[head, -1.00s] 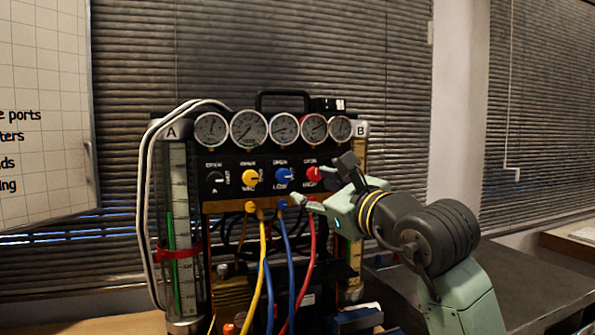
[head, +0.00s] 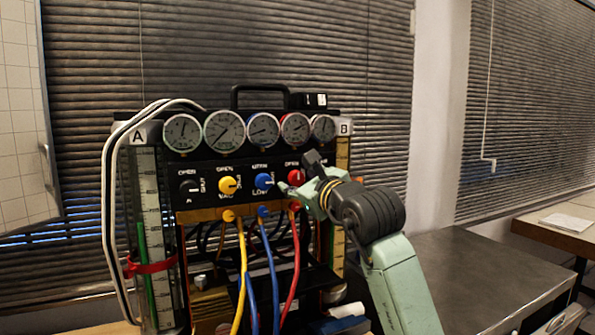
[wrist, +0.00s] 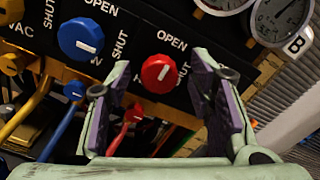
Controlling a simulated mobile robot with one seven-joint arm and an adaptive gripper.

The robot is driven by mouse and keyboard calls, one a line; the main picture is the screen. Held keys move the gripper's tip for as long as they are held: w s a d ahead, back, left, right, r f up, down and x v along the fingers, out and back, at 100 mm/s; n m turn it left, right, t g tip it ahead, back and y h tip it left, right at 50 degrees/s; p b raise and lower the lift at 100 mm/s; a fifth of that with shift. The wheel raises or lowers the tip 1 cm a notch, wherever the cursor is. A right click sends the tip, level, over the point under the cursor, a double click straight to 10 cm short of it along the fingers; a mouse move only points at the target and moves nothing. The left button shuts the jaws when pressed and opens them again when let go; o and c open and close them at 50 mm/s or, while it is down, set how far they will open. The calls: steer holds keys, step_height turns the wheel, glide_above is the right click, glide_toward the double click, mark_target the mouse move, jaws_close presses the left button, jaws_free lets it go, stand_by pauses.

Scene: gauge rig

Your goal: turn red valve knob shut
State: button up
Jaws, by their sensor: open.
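In the head view the red knob (head: 295,178) is partly covered by my gripper (head: 300,178). In the wrist view my gripper (wrist: 165,100) is open, its two purple-lined fingers to either side of the knob's lower part. The knob is beyond the fingertips or between them; I cannot tell how deep. No contact shows.
The blue knob (head: 264,182) sits just left of the red one, then the yellow knob (head: 228,186) and a black knob (head: 189,187). Round gauges (head: 224,131) line the top. A red hose (head: 296,255) hangs below. A dark table (head: 470,275) stands at right.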

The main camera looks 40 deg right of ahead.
steer(key=shift+w+d, duration=0.1)
steer(key=shift+w, duration=0.45)
steer(key=shift+c, duration=0.2)
jaws_close()
